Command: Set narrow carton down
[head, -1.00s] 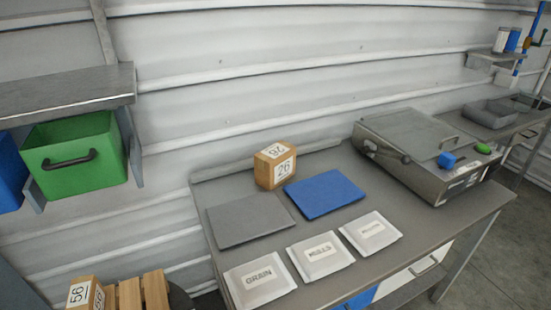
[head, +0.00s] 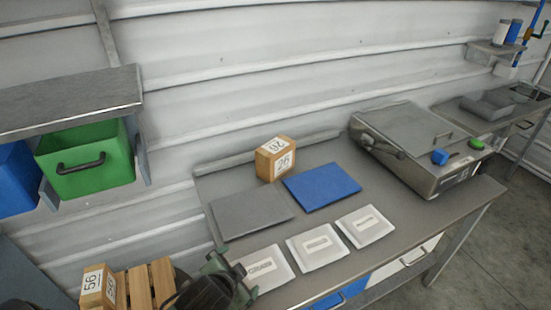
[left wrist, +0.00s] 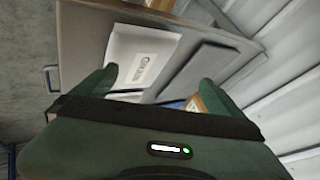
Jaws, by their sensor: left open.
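A wooden-coloured carton marked 26 (head: 275,160) stands upright at the back of the grey table, behind the grey mat (head: 250,212) and the blue mat (head: 322,187). A second carton, marked 56 (head: 97,288), stands at lower left. I cannot tell which is called narrow. My left gripper (head: 231,277) is open and empty by the table's front left corner, near the GRAIN packet (head: 266,268). In the left wrist view its spread fingers (left wrist: 158,78) show the GRAIN packet (left wrist: 142,58) beyond them. The carton (left wrist: 194,104) there is partly hidden by a finger. My right gripper is not in view.
Two more white packets (head: 318,247) lie along the table front. A metal lidded machine (head: 410,140) fills the table's right side. A wooden slatted surface (head: 150,281) lies at lower left, below a shelf with a green bin (head: 90,165).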

